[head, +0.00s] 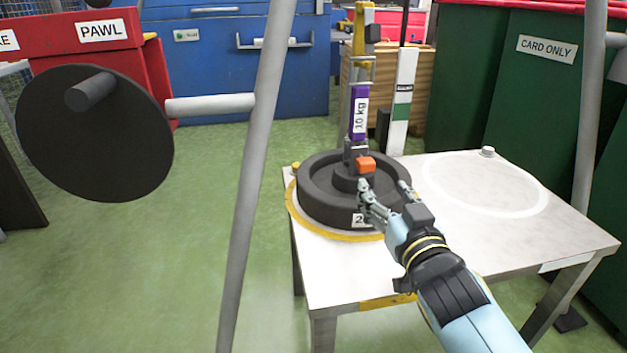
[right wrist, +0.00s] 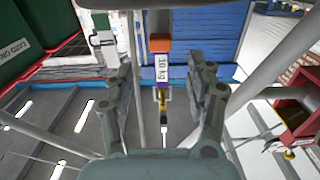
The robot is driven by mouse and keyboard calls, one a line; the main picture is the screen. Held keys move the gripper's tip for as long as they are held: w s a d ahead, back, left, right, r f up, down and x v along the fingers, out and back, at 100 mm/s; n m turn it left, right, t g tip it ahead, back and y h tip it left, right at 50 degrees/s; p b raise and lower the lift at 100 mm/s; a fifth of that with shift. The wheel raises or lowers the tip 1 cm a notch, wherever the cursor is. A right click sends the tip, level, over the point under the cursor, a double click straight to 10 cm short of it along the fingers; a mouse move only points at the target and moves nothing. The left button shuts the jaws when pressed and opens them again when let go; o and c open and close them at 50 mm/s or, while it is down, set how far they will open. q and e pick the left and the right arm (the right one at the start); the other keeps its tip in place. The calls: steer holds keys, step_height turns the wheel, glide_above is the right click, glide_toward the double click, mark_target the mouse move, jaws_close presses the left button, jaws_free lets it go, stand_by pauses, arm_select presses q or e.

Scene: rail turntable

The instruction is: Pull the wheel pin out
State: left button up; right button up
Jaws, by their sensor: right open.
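A black wheel (head: 318,200) lies flat on a pale table inside a yellow ring. An orange block (head: 366,164), apparently the head of the wheel pin, sits at a dark fitting above the wheel's hub. The pin's shaft is hidden. The orange block also shows in the right wrist view (right wrist: 160,43), above the gap between the fingers and beyond them. My right gripper (head: 386,195) is open and empty, its fingertips close to the orange block on the near right side. It also shows in the right wrist view (right wrist: 159,85). My left gripper is not in view.
A purple 10 kg label (head: 360,112) is on the upright hanging gear above the hub. A white and green post (head: 403,100) stands behind. The table's right half has an empty white ring (head: 440,190). A grey pole (head: 258,150) and dark disc (head: 95,135) stand left.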

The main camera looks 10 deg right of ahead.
mark_target(368, 169)
steer(key=w+b, duration=0.1)
steer(key=w, duration=0.8)
steer(key=shift+a+b, duration=0.2)
steer(key=shift+b, duration=0.1)
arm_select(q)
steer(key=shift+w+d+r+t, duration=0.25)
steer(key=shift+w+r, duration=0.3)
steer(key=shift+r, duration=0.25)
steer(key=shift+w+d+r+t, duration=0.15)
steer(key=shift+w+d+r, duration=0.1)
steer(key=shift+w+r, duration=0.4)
arm_select(e)
steer(key=shift+w, duration=0.7)
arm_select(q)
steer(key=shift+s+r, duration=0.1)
arm_select(e)
jaws_close()
steer(key=shift+s, duration=0.1)
